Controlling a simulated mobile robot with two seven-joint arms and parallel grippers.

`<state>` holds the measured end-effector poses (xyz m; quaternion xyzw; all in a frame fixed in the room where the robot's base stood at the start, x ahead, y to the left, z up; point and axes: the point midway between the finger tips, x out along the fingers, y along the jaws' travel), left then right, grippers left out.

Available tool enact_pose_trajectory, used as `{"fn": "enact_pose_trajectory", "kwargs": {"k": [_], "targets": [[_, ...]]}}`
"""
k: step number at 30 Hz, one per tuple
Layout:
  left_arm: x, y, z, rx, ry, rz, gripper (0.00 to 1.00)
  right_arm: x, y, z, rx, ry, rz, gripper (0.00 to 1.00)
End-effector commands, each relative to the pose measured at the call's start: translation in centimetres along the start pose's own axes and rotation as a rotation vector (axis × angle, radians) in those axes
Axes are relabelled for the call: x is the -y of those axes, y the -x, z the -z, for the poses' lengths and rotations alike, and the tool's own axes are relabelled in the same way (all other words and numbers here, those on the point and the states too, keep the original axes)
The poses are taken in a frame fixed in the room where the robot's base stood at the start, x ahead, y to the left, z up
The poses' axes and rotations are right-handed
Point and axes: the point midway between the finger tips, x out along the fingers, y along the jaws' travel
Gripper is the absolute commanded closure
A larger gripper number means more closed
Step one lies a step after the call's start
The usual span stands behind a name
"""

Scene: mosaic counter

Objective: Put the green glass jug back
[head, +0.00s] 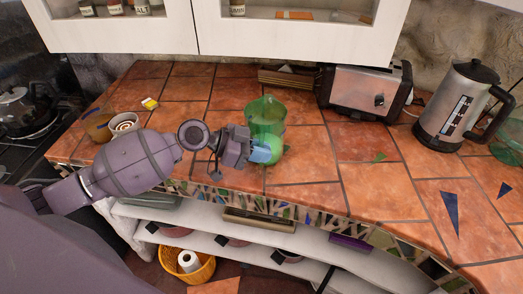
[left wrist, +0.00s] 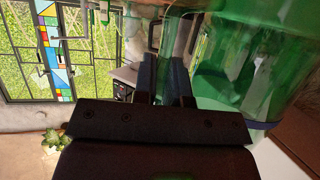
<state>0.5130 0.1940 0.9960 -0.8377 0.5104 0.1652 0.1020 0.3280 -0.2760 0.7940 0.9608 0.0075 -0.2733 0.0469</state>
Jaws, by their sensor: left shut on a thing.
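The green glass jug (head: 266,113) is see-through and stands over the tiled counter near its front edge, in the middle of the head view. My left gripper (head: 264,151) reaches it from the left and is shut on it at its near side. In the left wrist view the jug (left wrist: 245,70) fills the upper right, and the fingers of my left gripper (left wrist: 174,78) are closed around a green upright part that looks like its handle. I cannot tell whether the jug's base touches the counter. My right gripper is in neither view.
A toaster (head: 366,91) and a steel kettle (head: 453,108) stand to the right. A cup (head: 124,122) and an amber glass bowl (head: 97,125) are at the left. White cabinets (head: 300,35) hang above. Open shelves (head: 190,217) lie below. Bare tiles (head: 320,170) are right of the jug.

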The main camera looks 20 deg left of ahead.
Motion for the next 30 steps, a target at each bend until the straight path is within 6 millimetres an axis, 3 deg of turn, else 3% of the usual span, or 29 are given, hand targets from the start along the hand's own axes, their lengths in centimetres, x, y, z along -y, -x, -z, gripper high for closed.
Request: {"fn": "enact_pose_trajectory", "kwargs": {"k": [2,3,7,19,30], "targets": [[0.0,-0.1,-0.1,-0.002,-0.002,0.001,1.0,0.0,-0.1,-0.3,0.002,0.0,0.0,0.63],[0.0,-0.1,-0.1,0.0,0.0,0.0,0.82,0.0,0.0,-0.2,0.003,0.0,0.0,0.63],[0.0,0.0,-0.1,0.0,0.0,0.0,0.63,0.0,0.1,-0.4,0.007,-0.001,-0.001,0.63],[0.1,0.5,0.1,0.001,0.0,0.001,0.63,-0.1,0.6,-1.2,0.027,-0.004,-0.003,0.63],[0.0,7.1,-0.2,0.004,0.003,0.0,0.63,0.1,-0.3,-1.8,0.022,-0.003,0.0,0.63]]}}
